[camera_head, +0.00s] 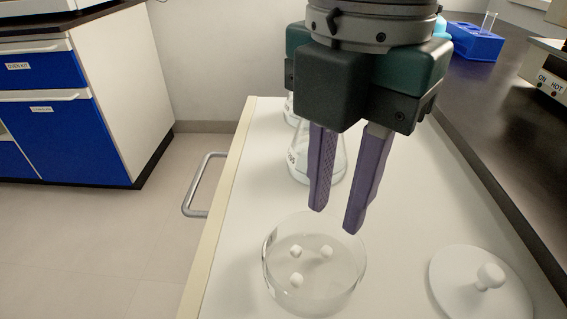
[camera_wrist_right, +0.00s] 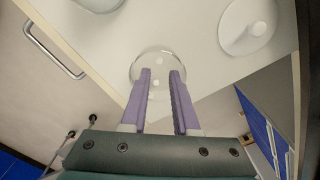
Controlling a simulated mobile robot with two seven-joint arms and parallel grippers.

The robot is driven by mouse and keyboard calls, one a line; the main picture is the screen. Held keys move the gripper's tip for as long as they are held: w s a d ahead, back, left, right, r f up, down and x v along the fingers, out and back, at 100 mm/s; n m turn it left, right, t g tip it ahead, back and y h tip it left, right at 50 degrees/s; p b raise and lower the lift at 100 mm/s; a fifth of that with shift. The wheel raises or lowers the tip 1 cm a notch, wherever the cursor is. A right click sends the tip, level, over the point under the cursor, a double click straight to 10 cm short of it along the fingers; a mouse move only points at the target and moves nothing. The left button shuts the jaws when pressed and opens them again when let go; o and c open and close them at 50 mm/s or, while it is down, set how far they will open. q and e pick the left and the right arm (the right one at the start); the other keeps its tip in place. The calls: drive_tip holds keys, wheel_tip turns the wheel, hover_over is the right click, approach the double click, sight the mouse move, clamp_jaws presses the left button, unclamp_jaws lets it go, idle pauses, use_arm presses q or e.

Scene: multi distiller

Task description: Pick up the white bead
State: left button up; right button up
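Three small white beads lie in a clear round glass dish on the white cart top: one at the upper left (camera_head: 296,251), one at the upper right (camera_head: 327,251) and one lower down (camera_head: 296,280). The dish (camera_head: 345,290) also shows in the right wrist view (camera_wrist_right: 152,52). My right gripper (camera_head: 335,219) has two purple fingers, apart with nothing between them. It points down over the far side of the dish, its tips above the beads. In the right wrist view the beads show small between the fingers (camera_wrist_right: 160,74). My left gripper is in neither view.
A glass flask (camera_head: 300,168) stands behind the dish, partly hidden by my right gripper. A white knobbed lid (camera_head: 470,290) lies to the right. A blue rack (camera_head: 474,42) stands on the dark counter. A metal handle (camera_head: 197,186) sticks out from the cart's left edge.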

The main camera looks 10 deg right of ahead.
sight(327, 248)
wheel_tip(327, 248, down, 6)
drive_tip(key=shift+r+b, duration=0.25)
drive_tip(key=shift+b, duration=0.85)
drive_tip(key=shift+c, duration=0.4)
clamp_jaws()
